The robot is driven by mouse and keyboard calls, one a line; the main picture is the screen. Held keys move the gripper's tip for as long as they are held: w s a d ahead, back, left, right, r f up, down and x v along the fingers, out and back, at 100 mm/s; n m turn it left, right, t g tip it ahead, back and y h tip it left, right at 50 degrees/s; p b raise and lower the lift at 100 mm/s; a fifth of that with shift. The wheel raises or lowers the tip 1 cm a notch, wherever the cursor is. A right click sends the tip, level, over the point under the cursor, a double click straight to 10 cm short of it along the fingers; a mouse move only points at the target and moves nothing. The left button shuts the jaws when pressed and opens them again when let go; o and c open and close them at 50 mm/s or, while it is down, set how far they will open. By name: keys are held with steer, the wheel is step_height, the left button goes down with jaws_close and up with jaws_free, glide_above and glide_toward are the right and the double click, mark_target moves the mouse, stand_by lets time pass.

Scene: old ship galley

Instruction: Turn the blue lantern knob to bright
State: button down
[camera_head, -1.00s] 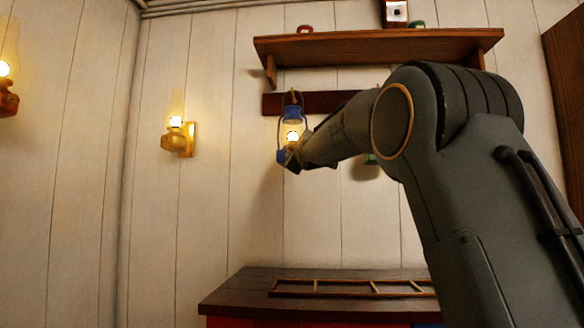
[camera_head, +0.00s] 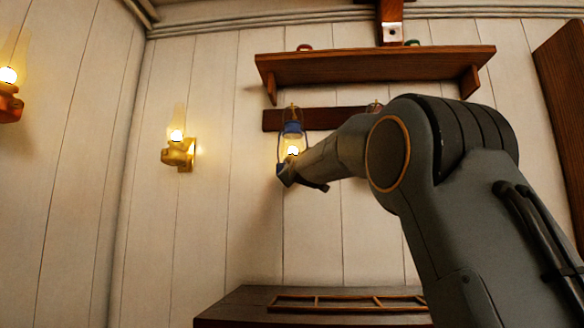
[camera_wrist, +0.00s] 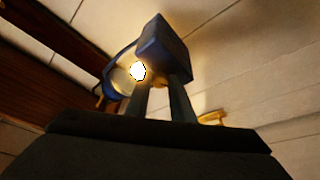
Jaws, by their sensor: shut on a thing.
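The blue lantern (camera_head: 291,128) hangs from a wooden rail on the plank wall, its bulb glowing warm white. In the wrist view its glowing bulb (camera_wrist: 138,71) shows beside the fingers, with a blue block-shaped part (camera_wrist: 165,45) at their tips. My gripper (camera_head: 287,174) is at the lantern's lower end. In the wrist view its two dark fingers (camera_wrist: 163,88) reach to that blue part and are shut on it. I cannot make out the knob separately, so whether this part is the knob or the base is unclear.
A wooden shelf (camera_head: 375,69) juts out above the rail (camera_head: 330,118). A lit brass wall lamp (camera_head: 178,152) is to the left, and another (camera_head: 10,95) is at the far left. A dark counter (camera_head: 240,300) with a wooden frame on it is below.

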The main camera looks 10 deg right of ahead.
steer(key=c, duration=1.5)
jaws_free()
steer(key=shift+c, duration=0.2)
steer(key=v, duration=0.7)
steer(key=shift+s+p, duration=0.3)
steer(key=shift+s, duration=0.1)
steer(key=shift+f, duration=0.15)
